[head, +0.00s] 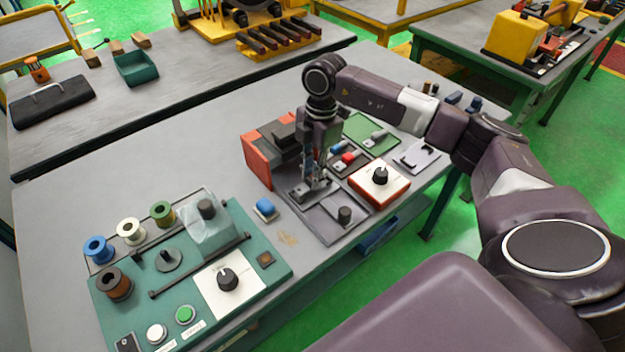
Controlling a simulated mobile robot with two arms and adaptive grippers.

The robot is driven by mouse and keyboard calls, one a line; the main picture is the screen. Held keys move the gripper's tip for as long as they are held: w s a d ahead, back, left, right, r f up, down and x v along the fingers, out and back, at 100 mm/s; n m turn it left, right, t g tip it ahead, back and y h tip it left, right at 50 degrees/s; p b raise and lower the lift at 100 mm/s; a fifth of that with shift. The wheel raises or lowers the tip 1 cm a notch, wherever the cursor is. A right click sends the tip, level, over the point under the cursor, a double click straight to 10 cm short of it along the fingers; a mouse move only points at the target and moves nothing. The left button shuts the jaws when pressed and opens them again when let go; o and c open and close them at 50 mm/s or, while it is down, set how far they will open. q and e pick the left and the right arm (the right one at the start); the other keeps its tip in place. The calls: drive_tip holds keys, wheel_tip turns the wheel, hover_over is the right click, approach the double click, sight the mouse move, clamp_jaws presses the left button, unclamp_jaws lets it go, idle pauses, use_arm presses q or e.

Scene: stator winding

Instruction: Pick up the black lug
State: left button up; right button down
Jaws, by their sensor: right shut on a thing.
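My right gripper (314,184) points down over the grey plate of the press-like fixture (330,222) near the table's front right. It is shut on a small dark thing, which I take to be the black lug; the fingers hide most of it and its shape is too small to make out. My left gripper is not in view.
An orange-sided block (257,161) stands close left of my right gripper. A red-edged box with a black knob (380,187) is close right. A green winding panel (240,288) with spools lies front left. The grey table (190,160) is clear behind the spools.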

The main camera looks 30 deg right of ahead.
wheel_tip(320, 180, up, 18)
drive_tip(key=b, duration=0.1)
drive_tip(key=shift+b, duration=0.3)
drive_tip(key=shift+r, duration=0.1)
